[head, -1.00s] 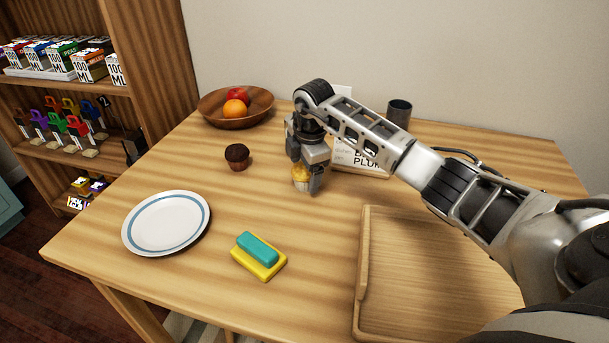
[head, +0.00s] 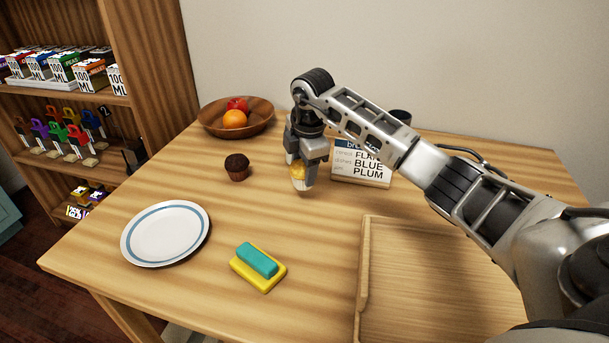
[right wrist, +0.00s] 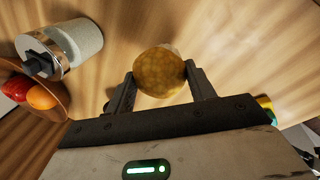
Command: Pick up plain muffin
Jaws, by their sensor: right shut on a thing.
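The plain muffin (head: 298,172) is golden yellow with a pale wrapper. My right gripper (head: 305,165) is shut on it, with a finger on each side. In the right wrist view the muffin's round top (right wrist: 160,73) sits between the two fingers. In the head view the muffin appears raised a little above the table. A dark chocolate muffin (head: 237,167) stands on the table to the left of the gripper. My left gripper is in neither view.
A wooden bowl (head: 258,125) with an apple and an orange is at the back left. A plate (head: 166,233), a teal and yellow block (head: 258,266), a wooden tray (head: 364,290) and a lettered sign (head: 362,166) share the table. A shelf (head: 150,80) stands at left.

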